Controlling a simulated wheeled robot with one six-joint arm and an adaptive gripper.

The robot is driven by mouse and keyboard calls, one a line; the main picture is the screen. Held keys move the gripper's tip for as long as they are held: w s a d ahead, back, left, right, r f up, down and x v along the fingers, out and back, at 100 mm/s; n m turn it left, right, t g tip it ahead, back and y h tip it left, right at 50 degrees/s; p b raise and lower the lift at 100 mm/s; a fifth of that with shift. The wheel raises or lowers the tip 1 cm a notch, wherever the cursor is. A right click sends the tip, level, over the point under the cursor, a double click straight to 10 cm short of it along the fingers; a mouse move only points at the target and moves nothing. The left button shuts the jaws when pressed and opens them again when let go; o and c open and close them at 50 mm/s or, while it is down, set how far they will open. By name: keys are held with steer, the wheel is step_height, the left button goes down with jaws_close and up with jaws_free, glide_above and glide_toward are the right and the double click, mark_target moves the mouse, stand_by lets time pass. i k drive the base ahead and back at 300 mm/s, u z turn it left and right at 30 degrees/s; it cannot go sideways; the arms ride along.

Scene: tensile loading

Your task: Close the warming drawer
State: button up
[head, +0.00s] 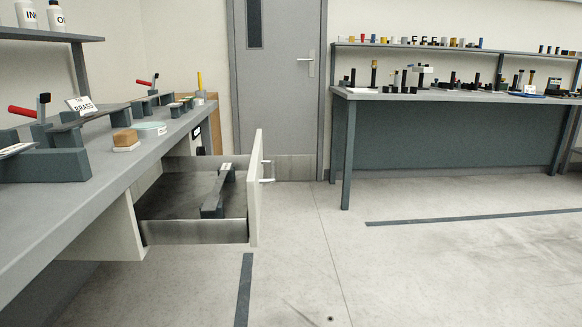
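The warming drawer (254,205) is pulled well out from under the left bench. Its pale front panel stands clear of the bench and faces right. A light handle (266,171) sticks out from the outer side of the panel. Inside the drawer, a dark grey bar-like piece (213,196) with a small white label lies on the drawer floor. My gripper is not in view, so its state does not show.
The left bench (45,222) carries red-handled clamps, a label reading BRASS and small blocks. Open floor (330,260) lies right of the drawer, with dark tape strips. A grey door (278,90) stands behind. A second bench (440,97) with many small items stands at right.

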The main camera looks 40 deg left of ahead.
mark_target(169, 200)
steer(key=u, duration=0.35)
steer(key=i, duration=1.05)
steer(key=u, duration=1.35)
steer(key=i, duration=0.55)
steer(key=u, duration=0.75)
steer(key=k, duration=0.35)
steer(key=z, duration=0.85)
steer(key=i, duration=0.9)
steer(key=u, duration=0.35)
